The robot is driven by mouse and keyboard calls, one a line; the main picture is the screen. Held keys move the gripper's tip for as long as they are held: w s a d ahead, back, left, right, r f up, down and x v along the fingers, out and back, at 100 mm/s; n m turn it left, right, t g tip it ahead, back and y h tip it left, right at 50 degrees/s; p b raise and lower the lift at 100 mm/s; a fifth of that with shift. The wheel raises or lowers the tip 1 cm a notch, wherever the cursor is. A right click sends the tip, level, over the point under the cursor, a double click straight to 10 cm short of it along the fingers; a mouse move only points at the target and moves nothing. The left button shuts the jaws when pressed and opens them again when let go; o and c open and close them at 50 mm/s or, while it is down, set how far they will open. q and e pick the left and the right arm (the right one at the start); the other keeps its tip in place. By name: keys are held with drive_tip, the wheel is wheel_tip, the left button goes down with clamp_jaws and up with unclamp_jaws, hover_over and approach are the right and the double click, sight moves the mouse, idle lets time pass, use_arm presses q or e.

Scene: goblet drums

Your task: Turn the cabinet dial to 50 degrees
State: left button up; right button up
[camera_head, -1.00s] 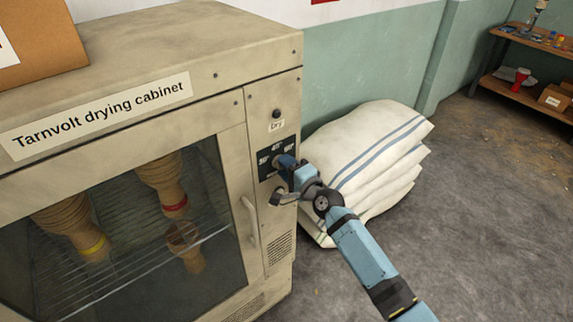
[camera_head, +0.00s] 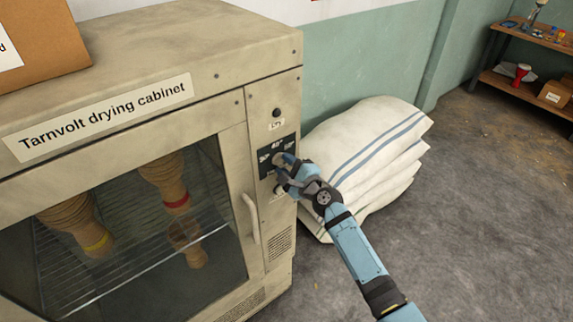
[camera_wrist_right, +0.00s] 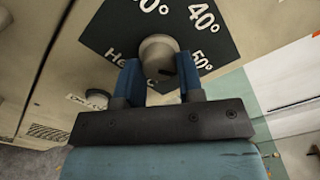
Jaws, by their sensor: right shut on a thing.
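The drying cabinet (camera_head: 150,115) stands at left. On its right-hand panel is a dark scale plate (camera_head: 264,158) with the cabinet dial (camera_head: 278,159), a pale round knob. The wrist view shows the dial (camera_wrist_right: 158,52) close up, with 40° and 50° marks on the plate (camera_wrist_right: 218,35); another number is partly cut off. My right gripper (camera_head: 283,168) is shut on the dial, its blue fingers (camera_wrist_right: 160,78) on either side of the knob. The fingers hide part of the dial, and I cannot read its exact setting. My left gripper is not in view.
A cabinet door handle (camera_head: 251,218) is just left of my right gripper. Stacked white sacks (camera_head: 370,150) stand close behind and right of my right arm. A shelf (camera_head: 520,85) is at far right. The floor (camera_head: 460,230) at right is clear.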

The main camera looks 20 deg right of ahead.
idle(0.3)
drive_tip(key=o, duration=0.9)
drive_tip(key=b+v, duration=0.1)
drive_tip(key=v, duration=1.2)
drive_tip(key=shift+s+b, duration=0.35)
drive_tip(key=shift+s, duration=0.05)
drive_tip(key=shift+d, duration=0.1)
